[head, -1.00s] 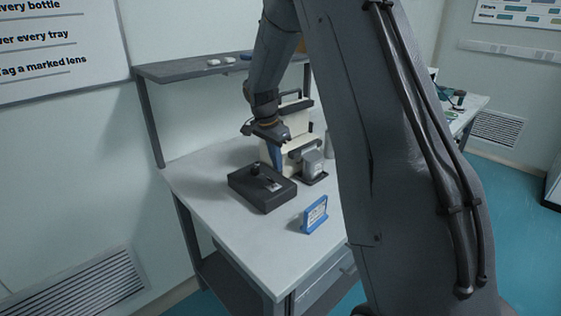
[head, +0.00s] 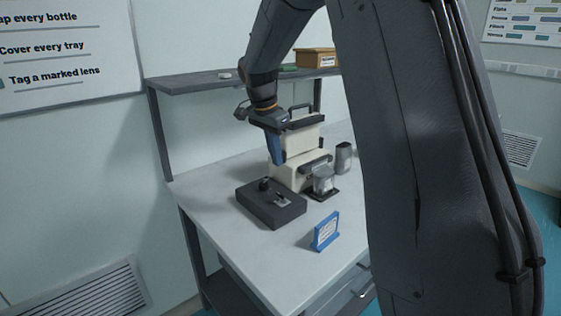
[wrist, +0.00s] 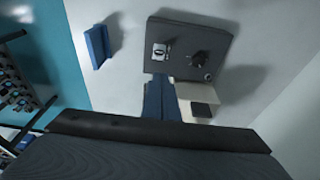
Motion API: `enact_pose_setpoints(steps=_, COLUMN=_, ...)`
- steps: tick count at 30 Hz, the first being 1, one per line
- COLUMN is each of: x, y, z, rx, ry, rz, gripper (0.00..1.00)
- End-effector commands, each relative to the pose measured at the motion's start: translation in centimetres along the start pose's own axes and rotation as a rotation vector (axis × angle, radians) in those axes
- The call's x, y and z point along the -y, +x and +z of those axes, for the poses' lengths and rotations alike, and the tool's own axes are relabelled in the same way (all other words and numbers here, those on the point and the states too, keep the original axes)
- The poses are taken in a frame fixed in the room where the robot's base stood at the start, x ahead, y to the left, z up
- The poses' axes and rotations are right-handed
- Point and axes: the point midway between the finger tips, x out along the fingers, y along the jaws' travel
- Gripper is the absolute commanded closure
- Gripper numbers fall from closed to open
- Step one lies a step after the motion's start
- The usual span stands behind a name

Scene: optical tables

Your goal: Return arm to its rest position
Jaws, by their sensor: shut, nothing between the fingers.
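My gripper (head: 277,162) is shut and empty, with blue fingers pointing down. In the head view it hangs above the table (head: 225,178), behind the dark control box (head: 271,204) and in front of or beside the cream-coloured device (head: 297,140); the exact gap cannot be told. In the wrist view the blue fingers (wrist: 161,98) point toward the dark box (wrist: 190,48), which has a switch and a knob on top. My arm fills much of the right half of the head view and hides part of the table.
A blue sign stand (head: 325,231) is near the table's front edge. A clear-topped piece (head: 323,180) and a grey cylinder (head: 343,157) stand right of the box. A shelf (head: 190,84) runs above the back, with a brown box (head: 316,58). The table's left part is clear.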

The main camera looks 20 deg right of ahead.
Motion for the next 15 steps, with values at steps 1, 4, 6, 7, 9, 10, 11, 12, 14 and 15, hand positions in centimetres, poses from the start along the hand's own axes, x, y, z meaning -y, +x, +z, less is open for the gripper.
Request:
enact_pose_setpoints(steps=1, x=-0.01, y=-0.02, z=0.03, rx=0.000, ry=0.000, rz=0.000, gripper=1.00)
enact_pose_setpoints(steps=4, x=-0.02, y=-0.02, z=0.02, rx=0.000, ry=0.000, rz=0.001, gripper=1.00)
enact_pose_setpoints(steps=6, x=-0.02, y=-0.02, z=0.01, rx=0.000, ry=0.000, rz=0.001, gripper=1.00)
enact_pose_setpoints(steps=7, x=-0.02, y=-0.02, z=0.01, rx=0.000, ry=0.000, rz=0.000, gripper=1.00)
enact_pose_setpoints(steps=9, x=-0.02, y=-0.01, z=0.00, rx=0.000, ry=0.000, rz=0.000, gripper=1.00)
enact_pose_setpoints(steps=10, x=-0.02, y=-0.01, z=0.00, rx=0.000, ry=0.000, rz=0.001, gripper=1.00)
enact_pose_setpoints(steps=11, x=-0.01, y=0.00, z=0.00, rx=0.000, ry=0.000, rz=0.001, gripper=1.00)
enact_pose_setpoints(steps=12, x=-0.01, y=0.00, z=0.00, rx=0.000, ry=0.001, rz=0.001, gripper=1.00)
enact_pose_setpoints(steps=14, x=-0.04, y=0.01, z=0.02, rx=0.001, ry=-0.001, rz=0.000, gripper=1.00)
enact_pose_setpoints(steps=15, x=-0.39, y=0.12, z=0.33, rx=0.005, ry=-0.020, rz=-0.001, gripper=1.00)
